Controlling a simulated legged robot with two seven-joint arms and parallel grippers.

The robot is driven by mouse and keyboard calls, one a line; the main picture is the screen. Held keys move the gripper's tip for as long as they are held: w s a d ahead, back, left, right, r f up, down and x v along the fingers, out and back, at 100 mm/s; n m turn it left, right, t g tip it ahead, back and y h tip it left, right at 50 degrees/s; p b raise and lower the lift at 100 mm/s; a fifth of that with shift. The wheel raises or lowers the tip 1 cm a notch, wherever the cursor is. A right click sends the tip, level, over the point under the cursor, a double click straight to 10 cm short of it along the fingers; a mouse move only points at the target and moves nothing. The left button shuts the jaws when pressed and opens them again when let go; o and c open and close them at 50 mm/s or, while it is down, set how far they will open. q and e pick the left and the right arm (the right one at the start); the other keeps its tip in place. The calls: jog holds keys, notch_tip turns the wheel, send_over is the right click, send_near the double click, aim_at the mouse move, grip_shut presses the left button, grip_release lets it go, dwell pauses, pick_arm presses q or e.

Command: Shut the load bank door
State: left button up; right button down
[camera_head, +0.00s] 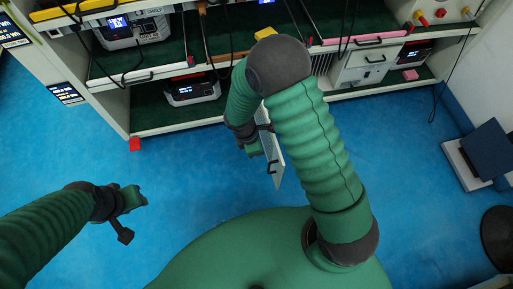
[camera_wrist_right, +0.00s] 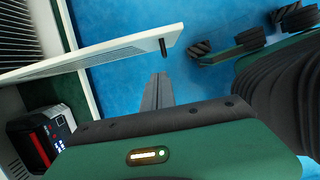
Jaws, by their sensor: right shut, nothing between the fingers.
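The load bank door (camera_head: 271,150) is a thin white panel standing open, sticking out from the rack front and seen nearly edge-on in the head view. Its dark handle (camera_head: 272,167) is near the free end. In the wrist view the door (camera_wrist_right: 110,55) runs across the upper left, with the handle (camera_wrist_right: 163,47) at its end. My right gripper (camera_head: 253,151) is just left of the door. Its fingers (camera_wrist_right: 157,78) are shut and empty, close to the handle; contact cannot be told. My left gripper (camera_head: 130,208) is far left above the floor, its jaws unclear.
The rack (camera_head: 180,122) spans the back with several instruments and hanging cables. A black finned grille (camera_wrist_right: 14,35) and a lit unit (camera_wrist_right: 38,138) show behind the door in the wrist view. Blue floor (camera_head: 190,175) is free between my arms. A scale-like stand (camera_head: 470,165) is at right.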

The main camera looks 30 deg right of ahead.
jog(key=s+d+f+b, duration=0.1)
jog(key=d+f+b, duration=0.2)
jog(key=d+f, duration=0.2)
jog(key=shift+d+f, duration=0.25)
jog(key=shift+f, duration=0.15)
